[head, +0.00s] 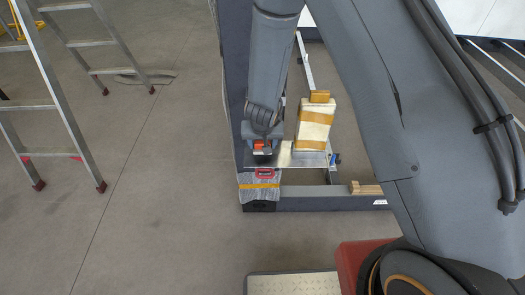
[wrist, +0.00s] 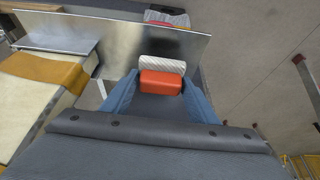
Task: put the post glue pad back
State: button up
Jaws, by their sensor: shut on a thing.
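My gripper (head: 262,143) points down beside the grey post of the frame, and its blue-grey fingers are shut on an orange-red block. This block, which I take for the post glue pad (wrist: 162,84), also shows as a small orange patch in the head view (head: 260,145). A white ribbed strip (wrist: 163,63) lies against its far side in the wrist view. The block is close to a shiny metal plate (wrist: 112,38); I cannot tell whether they touch. The post's foot (head: 259,193) is wrapped in clear film with orange tape and a red label.
A cream package with orange bands (head: 313,128) stands just right of my gripper. A grey beam (head: 330,203) runs right from the post's foot, with a wooden block (head: 366,188) on it. Ladders (head: 62,110) stand at the left. The floor between is clear.

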jog(key=shift+f, duration=1.6)
jog(key=shift+f, duration=0.1)
jog(key=o, duration=1.1)
jog(key=s+d+r+g+y+p, duration=0.1)
jog(key=s+d+r, duration=0.3)
jog(key=r, duration=0.6)
jog(key=s+d+r+p, duration=0.1)
jog(key=s+r, duration=0.4)
jog(key=r, duration=0.5)
jog(key=s+d+r+g, duration=0.2)
jog(key=s+d+r, duration=0.6)
jog(key=s+d, duration=0.4)
jog(key=shift+s+g+h+b, duration=0.3)
jog(key=shift+s+h, duration=0.1)
jog(key=shift+s, duration=0.5)
